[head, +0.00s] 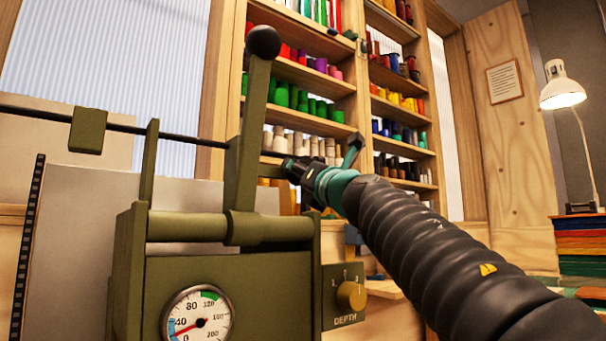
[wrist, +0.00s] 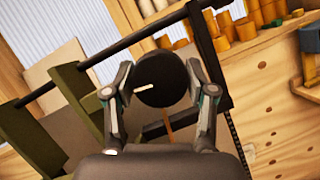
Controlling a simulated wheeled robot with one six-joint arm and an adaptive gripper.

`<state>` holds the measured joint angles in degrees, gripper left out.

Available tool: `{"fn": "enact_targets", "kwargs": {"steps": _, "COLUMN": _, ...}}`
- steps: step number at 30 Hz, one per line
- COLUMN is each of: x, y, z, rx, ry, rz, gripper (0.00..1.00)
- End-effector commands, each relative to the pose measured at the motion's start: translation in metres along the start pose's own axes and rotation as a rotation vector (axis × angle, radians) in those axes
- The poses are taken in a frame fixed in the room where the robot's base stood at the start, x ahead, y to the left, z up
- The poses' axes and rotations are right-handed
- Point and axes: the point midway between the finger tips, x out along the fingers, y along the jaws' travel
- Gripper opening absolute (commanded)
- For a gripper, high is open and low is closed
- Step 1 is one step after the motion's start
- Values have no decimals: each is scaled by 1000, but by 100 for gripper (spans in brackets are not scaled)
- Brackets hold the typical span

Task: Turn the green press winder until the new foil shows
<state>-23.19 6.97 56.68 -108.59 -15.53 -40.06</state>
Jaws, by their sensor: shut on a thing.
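The olive-green press (head: 220,270) fills the lower left of the head view. It carries an upright lever with a black ball (head: 263,42) and a dark horizontal bar (head: 180,136). My gripper (head: 292,168) reaches in from the right, beside the press's upright lever. In the wrist view my gripper (wrist: 162,80) is shut on a round black winder knob (wrist: 165,78), one finger on each side. A short pale mark shows on the knob's face, toward its lower left. The foil on the winder cannot be made out clearly.
A gauge (head: 197,318) and a depth knob (head: 350,295) are on the press front. Shelves of coloured foil rolls (head: 300,95) stand behind. A lit lamp (head: 562,88) and a stack of coloured sheets (head: 580,245) are at the right.

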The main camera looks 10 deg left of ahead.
Motion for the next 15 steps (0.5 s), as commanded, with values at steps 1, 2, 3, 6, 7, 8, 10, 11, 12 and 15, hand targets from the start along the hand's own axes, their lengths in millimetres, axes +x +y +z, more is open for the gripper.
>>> {"fn": "enact_targets", "kwargs": {"steps": 1, "x": 0, "y": 2, "z": 1, "rx": 17, "ry": -2, "rz": -6, "gripper": 21}}
{"fn": "enact_targets", "kwargs": {"steps": 2, "x": 0, "y": 2, "z": 1, "rx": 30, "ry": -2, "rz": -11, "gripper": 21}}
{"fn": "enact_targets", "kwargs": {"steps": 3, "x": 0, "y": 2, "z": 1, "rx": 46, "ry": -2, "rz": -18, "gripper": 21}}
{"fn": "enact_targets", "kwargs": {"steps": 6, "x": 0, "y": 2, "z": 2, "rx": 87, "ry": -3, "rz": -36, "gripper": 21}}
{"fn": "enact_targets", "kwargs": {"steps": 7, "x": 0, "y": 2, "z": 2, "rx": 100, "ry": -3, "rz": -41, "gripper": 21}}
{"fn": "enact_targets", "kwargs": {"steps": 8, "x": 0, "y": 2, "z": 2, "rx": 111, "ry": -3, "rz": -46, "gripper": 21}}
{"fn": "enact_targets", "kwargs": {"steps": 10, "x": 0, "y": 2, "z": 2, "rx": 141, "ry": -3, "rz": -58, "gripper": 21}}
{"fn": "enact_targets", "kwargs": {"steps": 11, "x": 0, "y": 2, "z": 2, "rx": 154, "ry": -3, "rz": -63, "gripper": 21}}
{"fn": "enact_targets", "kwargs": {"steps": 12, "x": 0, "y": 2, "z": 2, "rx": 170, "ry": -2, "rz": -70, "gripper": 21}}
{"fn": "enact_targets", "kwargs": {"steps": 15, "x": 0, "y": 2, "z": 2, "rx": 209, "ry": -2, "rz": -86, "gripper": 21}}
